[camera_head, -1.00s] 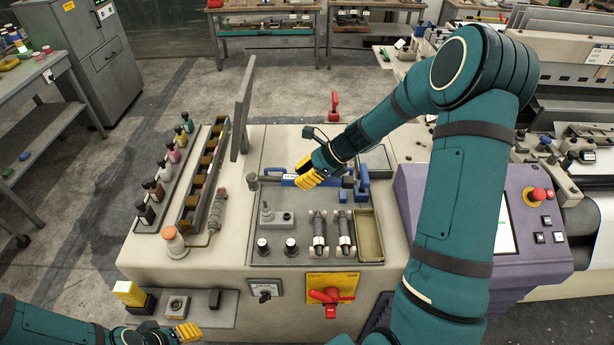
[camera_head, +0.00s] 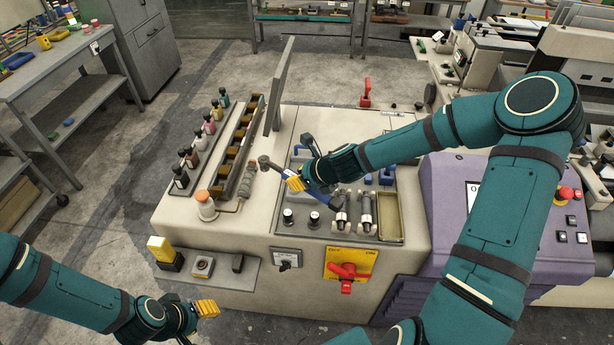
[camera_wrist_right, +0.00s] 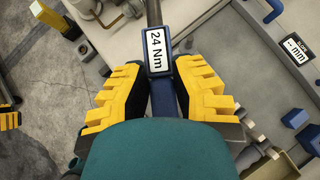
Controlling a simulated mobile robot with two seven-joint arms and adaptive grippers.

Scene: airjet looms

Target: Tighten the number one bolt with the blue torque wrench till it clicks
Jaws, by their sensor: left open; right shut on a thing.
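The blue torque wrench (camera_head: 319,191) is in my right gripper (camera_head: 293,180), seen in the head view above the panel. Its grey head end points up and left, and its dark handle end points down and right. In the right wrist view, the yellow fingers of my right gripper (camera_wrist_right: 163,92) close on the wrench (camera_wrist_right: 158,50), whose label reads "24 Nm". The wrench's head is cut off there. My left gripper (camera_head: 207,308) is open and empty, low in front of the machine. I cannot make out which part is the number one bolt.
Two black knobs (camera_head: 301,217) and two rollers (camera_head: 354,210) sit on the panel (camera_head: 328,234) below the wrench. A row of small bottles (camera_head: 200,140) and a compartment rack (camera_head: 238,150) stand left. A red switch (camera_head: 348,271) projects from the front. An upright plate (camera_head: 278,85) rises behind.

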